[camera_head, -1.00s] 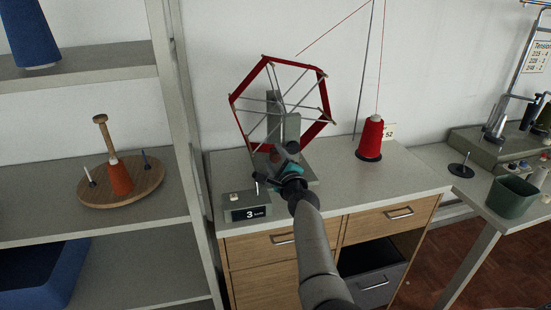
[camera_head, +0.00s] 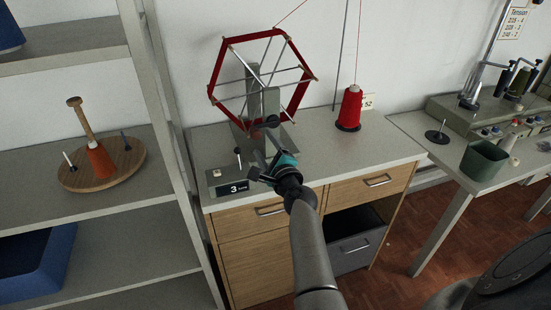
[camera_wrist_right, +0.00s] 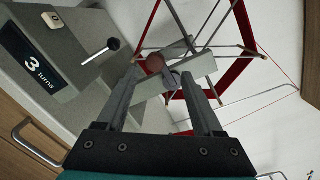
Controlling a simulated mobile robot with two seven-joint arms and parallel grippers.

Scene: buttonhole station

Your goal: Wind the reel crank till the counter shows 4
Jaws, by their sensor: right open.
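The reel (camera_head: 219,64) is a hexagonal frame wound with red thread on a grey stand at the back of the cabinet top. Its counter (camera_head: 236,188) reads 3 turns, also in the wrist view (camera_wrist_right: 33,64). My right gripper (camera_head: 262,160) is open in front of the reel stand, just right of the counter box. In the wrist view my right gripper (camera_wrist_right: 163,85) has its fingers apart, with a brownish round knob (camera_wrist_right: 155,63) appearing between or just beyond the tips. I cannot tell whether they touch it. My left gripper is out of view.
A short lever with a black knob (camera_head: 238,151) stands by the counter box. A red thread cone (camera_head: 350,109) stands right of the reel. The shelf at left holds a wooden disc (camera_head: 128,171) with a spool. A green bin (camera_head: 483,160) sits on the right table.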

